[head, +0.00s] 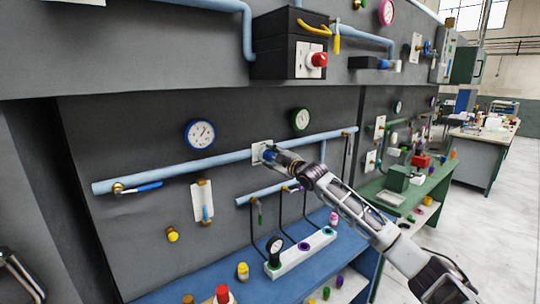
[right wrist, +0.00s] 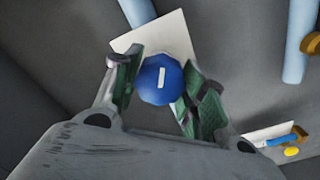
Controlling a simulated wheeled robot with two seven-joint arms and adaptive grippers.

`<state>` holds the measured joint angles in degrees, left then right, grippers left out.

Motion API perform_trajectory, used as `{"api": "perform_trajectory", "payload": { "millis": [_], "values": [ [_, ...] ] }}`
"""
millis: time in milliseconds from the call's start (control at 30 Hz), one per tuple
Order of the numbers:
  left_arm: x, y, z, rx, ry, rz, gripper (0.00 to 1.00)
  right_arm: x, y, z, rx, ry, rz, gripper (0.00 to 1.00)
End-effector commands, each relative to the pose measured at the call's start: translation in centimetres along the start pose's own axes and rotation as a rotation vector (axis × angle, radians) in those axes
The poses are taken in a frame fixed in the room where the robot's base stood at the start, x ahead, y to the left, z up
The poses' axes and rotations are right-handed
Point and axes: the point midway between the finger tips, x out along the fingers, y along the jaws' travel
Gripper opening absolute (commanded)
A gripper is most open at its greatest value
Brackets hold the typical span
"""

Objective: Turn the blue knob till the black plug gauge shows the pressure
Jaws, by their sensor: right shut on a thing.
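The blue knob (right wrist: 161,79) sits on a white plate (right wrist: 160,33) on the grey wall, and its white mark stands nearly upright in the right wrist view. My right gripper (right wrist: 159,90) is shut on the knob, with a green-padded finger on each side. In the head view the right gripper (head: 274,156) hides most of the knob. The black plug gauge (head: 274,249) stands in a white block (head: 306,251) on the blue bench. Its face is too small to read.
A light-blue pipe (head: 225,161) runs along the wall behind the gripper. A blue-rimmed gauge (head: 200,134) and a green-rimmed gauge (head: 300,119) hang above it. A black box with a red button (head: 319,59) is higher up. Bottles and caps stand on the blue bench (head: 190,284).

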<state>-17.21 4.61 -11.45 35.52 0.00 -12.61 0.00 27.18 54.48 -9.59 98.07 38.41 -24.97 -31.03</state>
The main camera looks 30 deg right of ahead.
Motion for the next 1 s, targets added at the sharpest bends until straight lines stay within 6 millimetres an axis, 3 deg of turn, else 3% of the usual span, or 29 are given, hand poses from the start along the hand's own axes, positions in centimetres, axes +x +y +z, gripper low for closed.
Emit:
{"api": "perform_trajectory", "payload": {
  "millis": [633, 667, 800, 1000],
  "values": [
    [-0.28, 0.06, -0.06, 0.001, 0.000, 0.001, 0.00, 0.02, -0.16, 0.18, 0.073, -0.003, -0.003, 0.18],
    [-0.28, 0.06, -0.06, 0.001, 0.000, 0.001, 0.00, 0.02, -0.16, 0.17, 0.073, -0.003, -0.003, 0.44],
    [-0.28, 0.06, -0.06, 0.001, 0.000, 0.001, 0.00, 0.01, -0.13, 0.15, 0.073, -0.003, -0.002, 0.62],
    [-0.29, 0.11, -0.09, 0.000, 0.001, 0.001, 0.00, 0.00, -0.06, 0.07, 0.072, -0.001, -0.001, 0.63]
  ]
}}
